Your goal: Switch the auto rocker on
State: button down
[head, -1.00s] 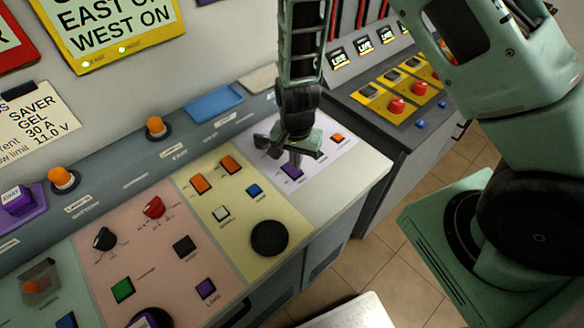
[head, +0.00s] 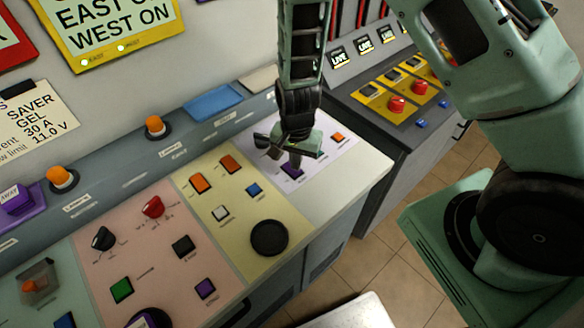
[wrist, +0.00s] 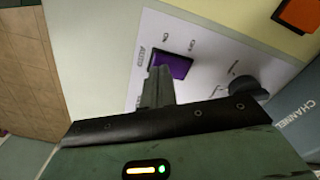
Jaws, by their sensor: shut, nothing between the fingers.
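The auto rocker appears to be the purple rocker (wrist: 172,65) on the white panel in the wrist view. In the head view the purple rocker (head: 291,172) lies at the front of the pale panel, partly covered by my fingers. My gripper (head: 296,161) is shut and empty, pointing down at it. In the wrist view the fingertips (wrist: 160,74) overlap the rocker's near left edge. I cannot tell whether they touch it or which way it is tipped.
A dark knob (wrist: 246,88) stands right of the rocker in the wrist view. An orange rocker (head: 338,138) is on the same panel. The yellow panel to the left carries orange rockers and a round black knob (head: 269,238). A second console (head: 400,100) stands to the right.

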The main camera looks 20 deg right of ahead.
jog(key=shift+f+b, duration=0.4)
jog(key=shift+f, duration=0.2)
jog(key=shift+r, duration=0.15)
notch_tip(320, 180, up, 7)
jog(key=p, duration=0.6)
dwell(0.4)
dwell(0.4)
jog(key=s+a+r+n+y+b, duration=0.2)
jog(key=s+a+r+n+b, duration=0.7)
jog(key=s+r+n, duration=0.3)
jog(key=s+d+n+h+b, duration=0.1)
jog(key=s+n, duration=0.3)
jog(key=s, duration=0.4)
jog(key=shift+d+r+b, duration=0.3)
jog(key=shift+d+b, duration=0.4)
jog(key=shift+d, duration=0.15)
